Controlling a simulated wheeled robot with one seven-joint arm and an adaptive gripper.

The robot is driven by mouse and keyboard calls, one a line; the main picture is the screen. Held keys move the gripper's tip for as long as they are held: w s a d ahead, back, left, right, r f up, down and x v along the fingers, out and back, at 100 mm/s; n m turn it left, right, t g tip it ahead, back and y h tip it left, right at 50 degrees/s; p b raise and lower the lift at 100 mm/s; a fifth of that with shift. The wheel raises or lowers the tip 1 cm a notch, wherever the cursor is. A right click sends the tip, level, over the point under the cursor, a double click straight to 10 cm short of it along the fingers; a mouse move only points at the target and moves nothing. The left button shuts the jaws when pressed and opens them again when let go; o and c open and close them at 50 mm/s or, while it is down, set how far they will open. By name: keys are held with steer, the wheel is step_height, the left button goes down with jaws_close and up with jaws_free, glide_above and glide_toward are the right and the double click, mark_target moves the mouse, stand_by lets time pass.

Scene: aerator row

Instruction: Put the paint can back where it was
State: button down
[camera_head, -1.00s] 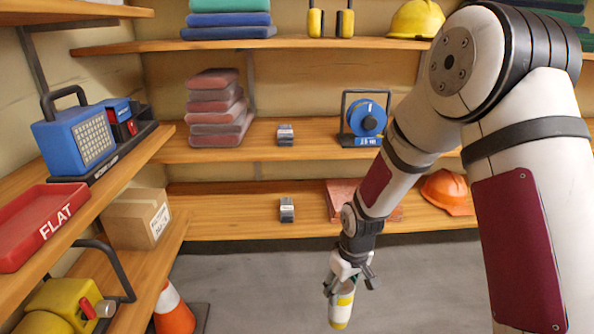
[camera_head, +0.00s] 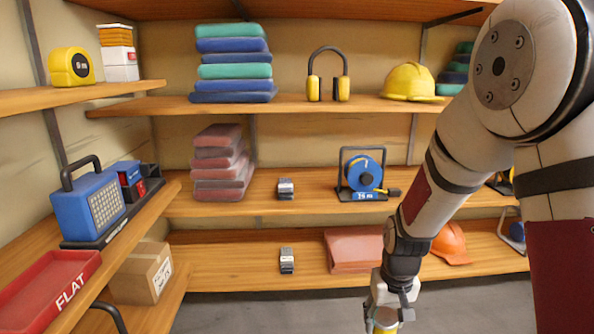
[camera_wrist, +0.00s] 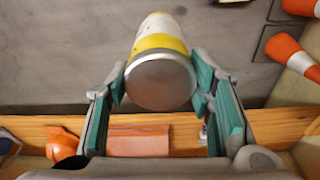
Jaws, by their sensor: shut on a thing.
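The paint can (camera_wrist: 160,75) is white and yellow with a grey metal end facing the wrist camera. My gripper (camera_wrist: 159,90) is shut on it, with teal pads on both sides of the can. In the head view my gripper (camera_head: 392,297) is at the bottom edge, right of centre, in front of the lower shelf. Only the top of the can (camera_head: 385,318) shows there; the rest is cut off by the frame. The wrist view shows the can held over bare grey floor.
Back shelves hold a blue cable reel (camera_head: 362,176), stacked red cloths (camera_head: 220,165), a yellow helmet (camera_head: 409,81), a red-brown block (camera_head: 352,250) and an orange helmet (camera_head: 451,243). Side shelves at left hold a red tray (camera_head: 45,292) and a cardboard box (camera_head: 142,273). Orange cones (camera_wrist: 285,50) stand on the floor.

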steer(key=s+r+p, duration=0.4)
steer(key=r+p, duration=0.4)
steer(key=p, duration=0.1)
steer(key=s+r+p, duration=0.4)
steer(key=r+p, duration=0.4)
steer(key=p, duration=0.1)
steer(key=shift+r, duration=0.15)
